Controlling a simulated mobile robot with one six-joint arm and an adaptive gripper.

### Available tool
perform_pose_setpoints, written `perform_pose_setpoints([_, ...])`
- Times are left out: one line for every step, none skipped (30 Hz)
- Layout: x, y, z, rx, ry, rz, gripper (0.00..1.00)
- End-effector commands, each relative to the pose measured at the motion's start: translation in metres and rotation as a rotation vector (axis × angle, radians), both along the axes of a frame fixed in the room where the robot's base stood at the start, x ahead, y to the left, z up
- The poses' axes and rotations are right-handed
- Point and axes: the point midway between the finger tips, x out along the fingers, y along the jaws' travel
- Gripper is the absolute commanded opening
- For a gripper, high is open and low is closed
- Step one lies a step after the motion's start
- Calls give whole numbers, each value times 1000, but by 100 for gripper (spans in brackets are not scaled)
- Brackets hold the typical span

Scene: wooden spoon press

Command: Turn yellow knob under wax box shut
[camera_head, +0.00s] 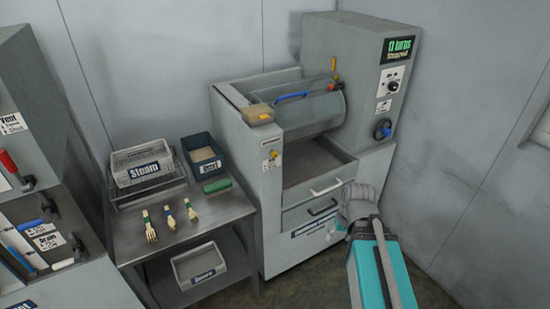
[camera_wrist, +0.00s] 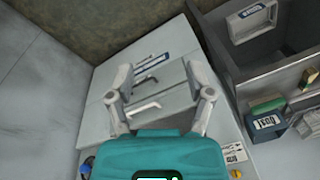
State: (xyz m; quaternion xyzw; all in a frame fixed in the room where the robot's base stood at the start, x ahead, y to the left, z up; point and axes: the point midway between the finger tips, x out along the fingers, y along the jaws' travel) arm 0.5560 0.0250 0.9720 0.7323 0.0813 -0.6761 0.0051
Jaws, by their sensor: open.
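The wax box (camera_head: 257,113) is a small tan box with a yellow lump, on the front left top of the grey press. Below it, the small yellow knob (camera_head: 273,154) sits on the press front, above a white label (camera_head: 271,164). In the wrist view a white label (camera_wrist: 233,155) shows low at the right, with a small yellow spot beneath it that may be the knob. My gripper (camera_wrist: 160,78) is open and empty, its fingers spread before the drawer fronts. In the head view it is right of and lower than the knob, fingertips unclear.
The press has an open tray (camera_head: 315,175), drawer handles (camera_head: 323,211) and a blue knob (camera_head: 382,128). A metal table (camera_head: 220,207) left of it holds a Steam basket (camera_head: 142,161), a dark blue bin (camera_head: 203,155), a green block (camera_head: 217,185) and wooden utensils.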

Motion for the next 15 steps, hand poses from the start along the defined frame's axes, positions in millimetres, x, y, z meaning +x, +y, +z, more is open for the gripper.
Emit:
perform_pose_setpoints([7,9,-6,35,-30,41,68])
perform_pose_setpoints([12,15,-8,60,-53,69,68])
perform_pose_setpoints([18,23,-9,96,-88,109,68])
perform_pose_setpoints([24,30,-10,124,-116,141,68])
perform_pose_setpoints([29,37,-11,152,-149,175,68])
perform_pose_setpoints([37,47,-11,189,-194,218,68])
perform_pose_setpoints([43,54,-11,218,-232,251,68])
perform_pose_setpoints([48,62,-11,246,-271,282,68])
perform_pose_setpoints([56,71,-10,282,-326,323,68])
perform_pose_setpoints([62,79,-8,307,-368,351,68])
perform_pose_setpoints([68,86,-7,330,-412,379,68])
perform_pose_setpoints([76,94,-4,360,-471,412,68])
perform_pose_setpoints([81,100,-2,380,-516,436,68])
perform_pose_setpoints([87,106,1,398,-561,456,68])
perform_pose_setpoints([94,113,5,420,-622,480,68])
